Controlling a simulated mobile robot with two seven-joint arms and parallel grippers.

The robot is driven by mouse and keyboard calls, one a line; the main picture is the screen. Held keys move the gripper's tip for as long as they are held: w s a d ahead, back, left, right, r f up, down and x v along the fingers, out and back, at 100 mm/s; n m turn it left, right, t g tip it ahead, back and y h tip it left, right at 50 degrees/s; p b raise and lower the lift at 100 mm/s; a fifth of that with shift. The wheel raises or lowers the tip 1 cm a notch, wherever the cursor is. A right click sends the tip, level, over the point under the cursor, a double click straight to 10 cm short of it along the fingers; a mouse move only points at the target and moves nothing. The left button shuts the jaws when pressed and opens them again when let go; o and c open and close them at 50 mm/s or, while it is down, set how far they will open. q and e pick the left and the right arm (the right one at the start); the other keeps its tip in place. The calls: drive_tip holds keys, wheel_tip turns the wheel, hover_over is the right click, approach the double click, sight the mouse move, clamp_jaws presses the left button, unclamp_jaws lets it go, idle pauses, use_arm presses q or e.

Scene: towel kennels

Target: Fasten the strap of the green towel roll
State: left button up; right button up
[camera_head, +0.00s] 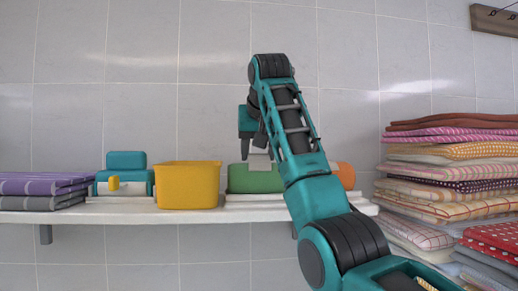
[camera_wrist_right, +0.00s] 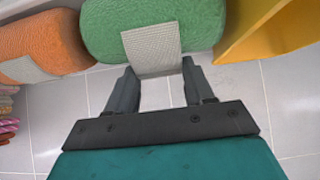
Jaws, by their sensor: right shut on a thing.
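The green towel roll (camera_head: 255,182) lies on the white shelf, right of the yellow bin. In the right wrist view the green roll (camera_wrist_right: 150,14) is at the top. Its pale woven strap (camera_wrist_right: 152,46) hangs across its side, and the strap's free end reaches between my fingers. In the head view the strap (camera_head: 260,163) shows as a light flap over the roll's top. My right gripper (camera_head: 257,150) is above the roll; in the wrist view the right gripper (camera_wrist_right: 159,68) is shut on the strap's end. My left gripper is not in view.
An orange roll (camera_head: 344,174) lies close on the right, partly behind my right arm. The yellow bin (camera_head: 188,186) stands close on the left. A teal item (camera_head: 125,172) and folded purple towels (camera_head: 40,190) are farther left. Stacked cloths (camera_head: 450,175) fill the right side.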

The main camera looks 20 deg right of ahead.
idle(0.3)
drive_tip(key=o, duration=1.1)
drive_tip(key=shift+c, duration=0.2)
drive_tip(key=b+v, duration=0.4)
drive_tip(key=v, duration=0.9)
